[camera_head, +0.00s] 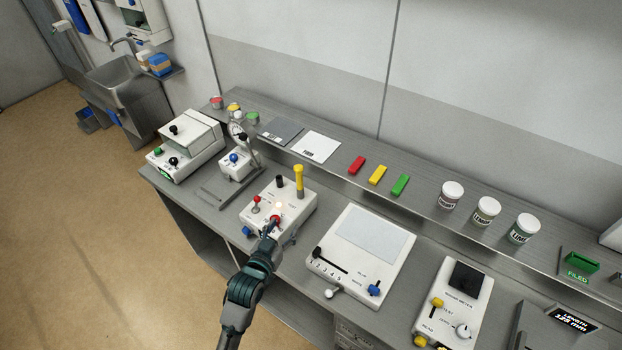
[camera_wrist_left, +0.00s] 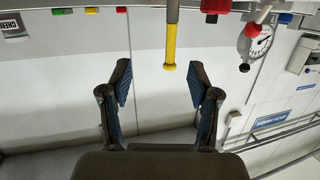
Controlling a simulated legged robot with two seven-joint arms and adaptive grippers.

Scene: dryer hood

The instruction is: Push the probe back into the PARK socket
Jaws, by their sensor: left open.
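The yellow probe (camera_head: 299,178) stands upright at the back right of a white box (camera_head: 308,203) on the bench. In the left wrist view, which is upside down, the yellow probe (camera_wrist_left: 169,45) shows with its knobbed end and a grey part, beyond the open fingertips. A black peg or socket (camera_head: 280,181) is on the box left of the probe; I cannot read which mark is PARK. My left gripper (camera_head: 277,236) is at the front edge of the box, open and empty (camera_wrist_left: 158,76), apart from the probe. My right gripper is not in view.
The box also bears a red-topped lever (camera_head: 255,199), a lit lamp (camera_head: 279,206) and a red knob (camera_head: 275,220). A slider panel (camera_head: 365,245) stands right, a dial stand (camera_head: 238,160) left. The shelf behind holds coloured blocks (camera_head: 377,174) and jars (camera_head: 487,209).

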